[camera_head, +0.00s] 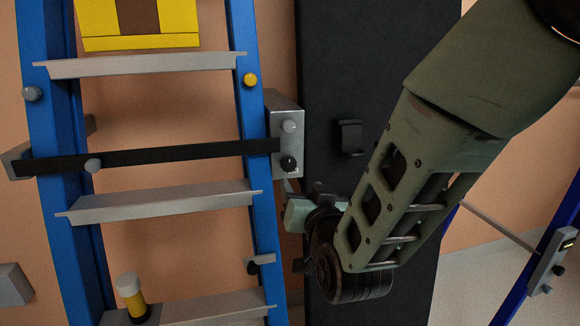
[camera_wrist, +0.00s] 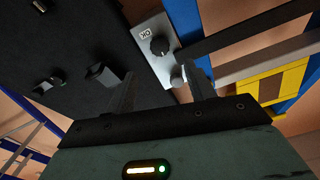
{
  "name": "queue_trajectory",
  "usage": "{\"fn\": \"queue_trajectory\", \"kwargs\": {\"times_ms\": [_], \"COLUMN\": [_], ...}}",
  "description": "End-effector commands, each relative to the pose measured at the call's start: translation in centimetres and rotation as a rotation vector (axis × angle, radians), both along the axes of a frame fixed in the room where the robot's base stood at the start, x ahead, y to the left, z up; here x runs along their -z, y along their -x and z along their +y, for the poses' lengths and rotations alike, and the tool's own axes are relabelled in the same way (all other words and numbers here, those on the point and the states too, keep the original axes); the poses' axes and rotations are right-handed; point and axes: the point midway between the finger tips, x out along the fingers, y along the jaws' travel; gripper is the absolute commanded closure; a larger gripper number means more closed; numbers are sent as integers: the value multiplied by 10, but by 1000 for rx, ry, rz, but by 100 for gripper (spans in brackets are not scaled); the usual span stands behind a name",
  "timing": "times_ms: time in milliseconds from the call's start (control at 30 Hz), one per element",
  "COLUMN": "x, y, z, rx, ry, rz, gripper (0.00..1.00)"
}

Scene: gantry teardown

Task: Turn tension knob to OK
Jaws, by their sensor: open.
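A grey box (camera_head: 287,104) is fixed to the blue upright, with a black knob (camera_head: 288,163) low on its face and a light grey knob (camera_head: 290,126) above. In the wrist view the box carries a small white "OK" label (camera_wrist: 146,34), seen upside down, beside the black knob (camera_wrist: 160,45). The pointer direction is too small to tell. My gripper (camera_wrist: 167,72) is open and empty, its two fingers spread below the box, the grey knob (camera_wrist: 178,76) showing between them. In the head view my gripper (camera_head: 300,208) is just below the box, apart from it; its fingers are mostly hidden.
A black bar (camera_head: 150,157) crosses the blue frame (camera_head: 246,120) beside the box. Grey rungs (camera_head: 160,200) lie left. A black panel (camera_head: 335,60) with a dark handle (camera_head: 348,137) stands behind my arm. A yellow block (camera_head: 140,42) sits at the top.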

Motion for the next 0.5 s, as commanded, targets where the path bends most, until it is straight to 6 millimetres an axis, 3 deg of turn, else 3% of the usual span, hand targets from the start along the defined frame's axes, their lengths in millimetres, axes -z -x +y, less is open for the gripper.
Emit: {"fn": "queue_trajectory", "kwargs": {"times_ms": [300, 500], "x": [-1, 0], "y": [-63, -89], "z": [18, 25], "rx": [1, 1], "ry": [1, 1], "rz": [-1, 1], "gripper": [46, 46]}}
